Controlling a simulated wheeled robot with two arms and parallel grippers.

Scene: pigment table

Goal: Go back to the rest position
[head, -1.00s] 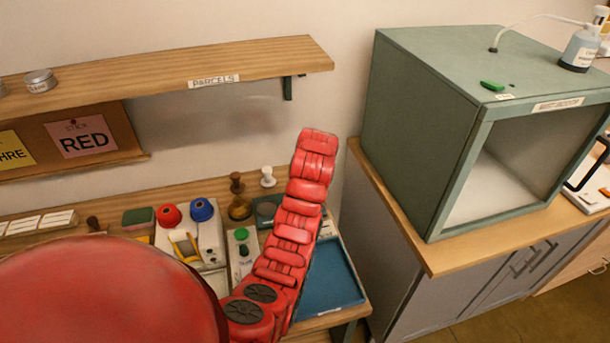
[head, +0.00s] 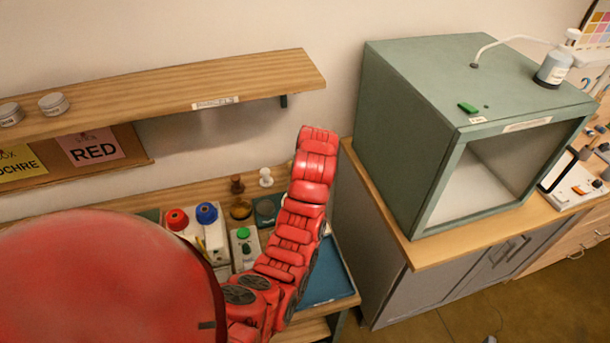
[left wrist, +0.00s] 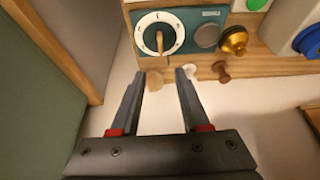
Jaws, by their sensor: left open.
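My left gripper (left wrist: 163,76) shows in the left wrist view with its two dark fingers apart and nothing held between them. Past its tips are a panel with a white dial (left wrist: 159,34), a tan round piece, a white knob (left wrist: 191,70) and a brown knob (left wrist: 221,71). I cannot tell how far the fingers are from these. In the head view my red arm rises in front of the workbench, and its gripper cannot be made out. My right gripper is in neither view.
A wooden shelf (head: 190,85) labelled PARCELS hangs over the bench. A green open-fronted box (head: 400,110) stands on the cabinet to the right. A blue tray (head: 325,285), a red-topped item (head: 177,219) and a blue-topped item (head: 207,213) are close to my arm.

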